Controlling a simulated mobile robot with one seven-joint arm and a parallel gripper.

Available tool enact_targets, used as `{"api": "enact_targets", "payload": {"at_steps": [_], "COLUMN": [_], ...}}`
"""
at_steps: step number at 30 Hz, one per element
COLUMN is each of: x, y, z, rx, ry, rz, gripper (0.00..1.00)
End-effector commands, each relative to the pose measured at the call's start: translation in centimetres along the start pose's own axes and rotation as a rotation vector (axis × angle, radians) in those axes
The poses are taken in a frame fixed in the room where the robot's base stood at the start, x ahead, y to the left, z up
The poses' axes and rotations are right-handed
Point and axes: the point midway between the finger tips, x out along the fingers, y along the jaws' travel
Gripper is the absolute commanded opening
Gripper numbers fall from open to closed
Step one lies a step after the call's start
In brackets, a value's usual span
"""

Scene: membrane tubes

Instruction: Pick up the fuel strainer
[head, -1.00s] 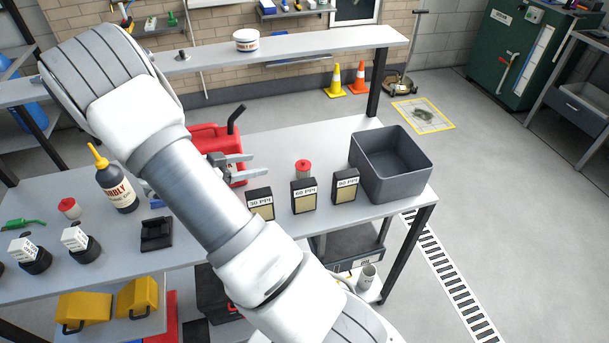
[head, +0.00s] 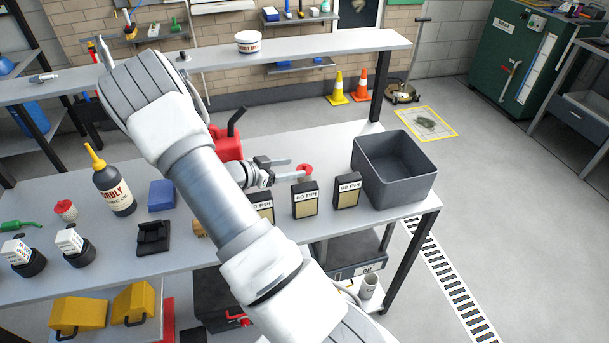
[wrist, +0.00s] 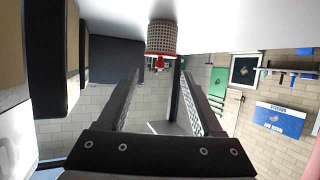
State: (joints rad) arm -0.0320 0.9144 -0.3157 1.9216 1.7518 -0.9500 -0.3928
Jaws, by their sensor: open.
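The fuel strainer, which I take to be the small red-capped piece (head: 305,170), stands on the table behind the middle labelled box. In the wrist view it is a grey mesh cylinder with a red cap (wrist: 161,37), upside down in that picture. My gripper (head: 293,169) is open and empty, lying level just left of the strainer. In the wrist view the two fingers (wrist: 160,76) are spread and the strainer shows past their tips, roughly centred between them. The box hides the strainer's lower part in the head view.
Black labelled boxes (head: 304,200) stand in a row close in front of the strainer. A grey bin (head: 420,188) is to the right. A red fuel can (head: 226,143) stands behind my gripper. Another red-capped piece (head: 65,209) stands at far left beside a dark bottle (head: 113,190).

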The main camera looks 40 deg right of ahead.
Motion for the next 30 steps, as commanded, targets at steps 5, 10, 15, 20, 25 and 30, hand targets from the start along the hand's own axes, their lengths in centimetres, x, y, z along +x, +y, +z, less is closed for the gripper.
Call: {"api": "enact_targets", "payload": {"at_steps": [5, 10, 15, 20, 25, 30], "x": [1.6, 4.3, 5.8, 5.8, 5.7, 5.7], "y": [0.0, 0.0, 0.0, 0.0, 0.0, 0.0], "z": [0.0, 0.0, 0.0, 0.0, 0.0, 0.1], "rx": [0.0, 0.001, 0.0, 0.0, 0.0, 0.0], "ry": [0.0, 0.001, 0.0, 0.0, 0.0, -0.002], "rz": [0.002, 0.002, 0.0, 0.0, 0.0, 0.0], "gripper": [0.67, 0.67, 0.67, 0.67, 0.38, 0.08]}}
